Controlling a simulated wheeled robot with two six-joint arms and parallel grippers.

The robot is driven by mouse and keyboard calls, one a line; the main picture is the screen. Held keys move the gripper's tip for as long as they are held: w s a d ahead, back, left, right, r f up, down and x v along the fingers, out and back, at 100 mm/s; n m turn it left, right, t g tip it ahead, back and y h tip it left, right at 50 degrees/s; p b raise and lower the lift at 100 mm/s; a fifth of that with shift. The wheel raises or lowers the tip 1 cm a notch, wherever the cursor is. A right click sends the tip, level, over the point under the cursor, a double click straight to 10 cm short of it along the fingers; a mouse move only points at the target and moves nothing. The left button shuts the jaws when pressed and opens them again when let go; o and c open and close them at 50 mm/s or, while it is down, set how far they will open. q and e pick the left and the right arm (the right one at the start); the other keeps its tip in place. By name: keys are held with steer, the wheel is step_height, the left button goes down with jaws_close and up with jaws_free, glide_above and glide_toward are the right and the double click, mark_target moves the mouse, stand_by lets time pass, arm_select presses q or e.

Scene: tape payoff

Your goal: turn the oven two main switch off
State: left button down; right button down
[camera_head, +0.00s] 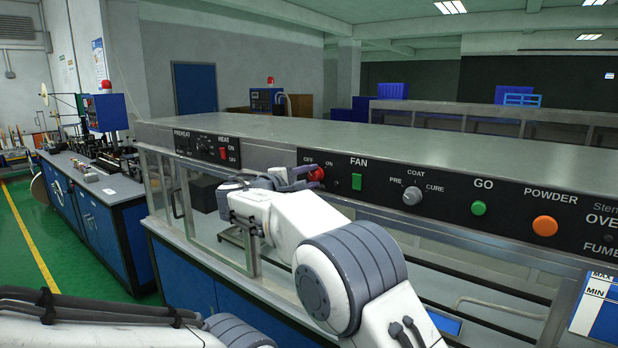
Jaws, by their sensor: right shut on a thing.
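A long oven with a grey metal top (380,130) runs across the view, with black control panels along its front. On the right-hand panel (455,198), a red rotary switch (316,174) sits under the labels OFF and ON, left of the green FAN switch (357,181). My right gripper (305,177) is at the red switch, shut on it. Its fingers partly cover the switch, so its exact setting cannot be read. My left arm shows at the bottom left, but its gripper is not in view.
The same panel has a PRE/COAT/CURE knob (412,195), a green GO button (478,208) and an orange POWDER button (545,226). A left panel has a PREHEAT knob and a red HEAT switch (223,153). Glass doors hang below. A blue workbench (90,222) stands left.

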steer(key=c, duration=0.5)
jaws_free()
steer(key=shift+a, duration=0.2)
steer(key=shift+d, duration=0.1)
steer(key=shift+s+a, duration=0.3)
steer(key=b+v, duration=0.3)
steer(key=v, duration=0.6)
steer(key=shift+s+a+b, duration=0.1)
steer(key=shift+s+b, duration=0.15)
steer(key=shift+b, duration=0.15)
